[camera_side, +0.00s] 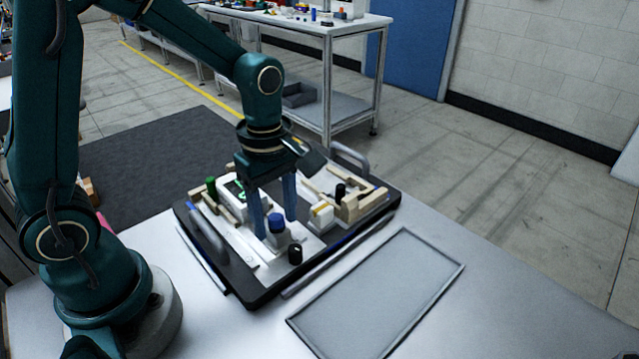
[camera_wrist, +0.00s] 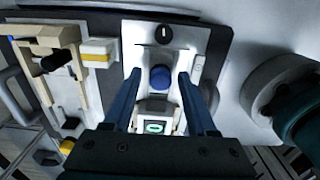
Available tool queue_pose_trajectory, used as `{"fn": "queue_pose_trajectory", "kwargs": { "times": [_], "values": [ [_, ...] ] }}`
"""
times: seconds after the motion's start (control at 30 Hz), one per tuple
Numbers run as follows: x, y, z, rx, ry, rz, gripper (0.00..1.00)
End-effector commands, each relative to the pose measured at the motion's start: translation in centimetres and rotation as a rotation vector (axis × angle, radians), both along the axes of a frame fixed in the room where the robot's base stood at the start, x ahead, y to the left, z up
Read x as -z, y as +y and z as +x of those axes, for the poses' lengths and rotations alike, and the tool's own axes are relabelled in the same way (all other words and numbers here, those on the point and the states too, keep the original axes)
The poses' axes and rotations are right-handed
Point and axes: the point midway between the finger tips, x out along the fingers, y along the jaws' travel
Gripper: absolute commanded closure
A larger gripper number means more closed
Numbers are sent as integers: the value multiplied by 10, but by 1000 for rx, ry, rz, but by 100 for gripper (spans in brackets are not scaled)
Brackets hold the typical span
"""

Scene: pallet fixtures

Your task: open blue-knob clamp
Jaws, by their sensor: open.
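The blue knob (camera_side: 276,222) stands on a pale plate of the pallet fixture (camera_side: 246,290). In the wrist view the blue knob (camera_wrist: 160,77) sits between and a little beyond the two blue fingers. My gripper (camera_side: 274,228) points down over the fixture with its fingers apart, one on each side of the knob; in the wrist view my gripper (camera_wrist: 155,76) is open and empty. I cannot tell whether a finger touches the knob. The clamp's own jaw parts are not clear in these frames.
A black knob (camera_side: 295,254) stands just in front of the blue knob. An empty grey tray (camera_side: 378,296) lies at the front right.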

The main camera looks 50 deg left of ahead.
Motion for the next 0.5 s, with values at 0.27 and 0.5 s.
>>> {"fn": "queue_pose_trajectory", "kwargs": {
  "times": [0.27, 0.5],
  "values": [
    [-22, 0, 1, 0, -4, 0, 43],
    [-41, 0, 1, 0, -5, 0, 43]
  ]
}}
